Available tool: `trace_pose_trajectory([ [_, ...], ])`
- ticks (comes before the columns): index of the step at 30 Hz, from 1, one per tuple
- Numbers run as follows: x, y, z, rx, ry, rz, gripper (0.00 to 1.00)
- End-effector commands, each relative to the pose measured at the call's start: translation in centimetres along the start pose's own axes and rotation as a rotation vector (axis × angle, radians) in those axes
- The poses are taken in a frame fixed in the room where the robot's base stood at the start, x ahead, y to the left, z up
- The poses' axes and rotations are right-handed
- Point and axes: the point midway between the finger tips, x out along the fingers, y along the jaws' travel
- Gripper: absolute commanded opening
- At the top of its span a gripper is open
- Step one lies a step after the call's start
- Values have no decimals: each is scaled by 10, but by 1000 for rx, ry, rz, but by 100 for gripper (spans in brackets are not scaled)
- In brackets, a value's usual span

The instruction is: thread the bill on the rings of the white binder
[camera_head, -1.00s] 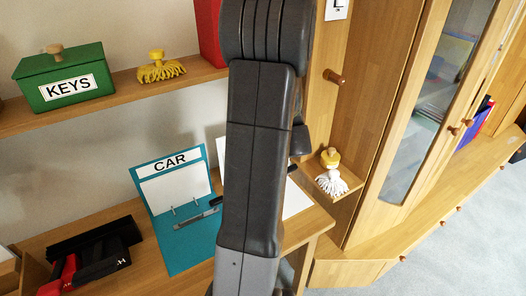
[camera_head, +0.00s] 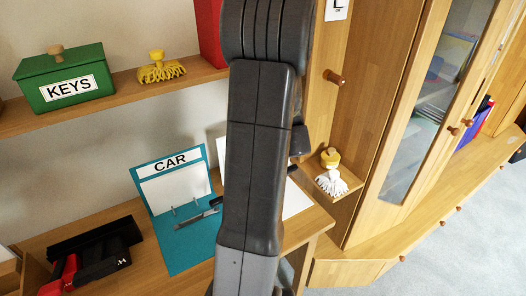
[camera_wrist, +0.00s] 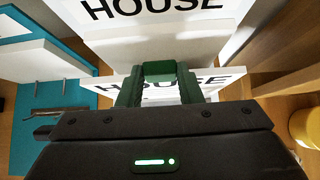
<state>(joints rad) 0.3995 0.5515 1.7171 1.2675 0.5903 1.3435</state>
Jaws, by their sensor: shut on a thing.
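The white binder (camera_wrist: 155,42) stands open beyond my gripper in the wrist view, its raised cover headed HOUSE. In the head view, my arm hides most of it; part of its white lower side (camera_head: 295,198) shows at the right of the arm. A white bill (camera_wrist: 228,77), also headed HOUSE, is between the green fingers of my gripper (camera_wrist: 160,72). The gripper is shut on it in front of the binder's cover. The gripper body hides the lower bill and the binder's rings, so I cannot tell whether they touch.
A teal binder (camera_head: 205,245) headed CAR stands open just left of the white one, with its rings showing. Black and red items (camera_head: 100,255) lie on the desk's left. A shelf above holds a green KEYS box (camera_head: 65,78) and a yellow brush (camera_head: 161,68). A cabinet stands right.

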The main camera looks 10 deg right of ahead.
Motion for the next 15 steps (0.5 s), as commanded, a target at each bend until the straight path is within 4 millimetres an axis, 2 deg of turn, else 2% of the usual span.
trace_pose_trajectory([
  [15, 8, 0, 8, 0, -1, 0, 0],
])
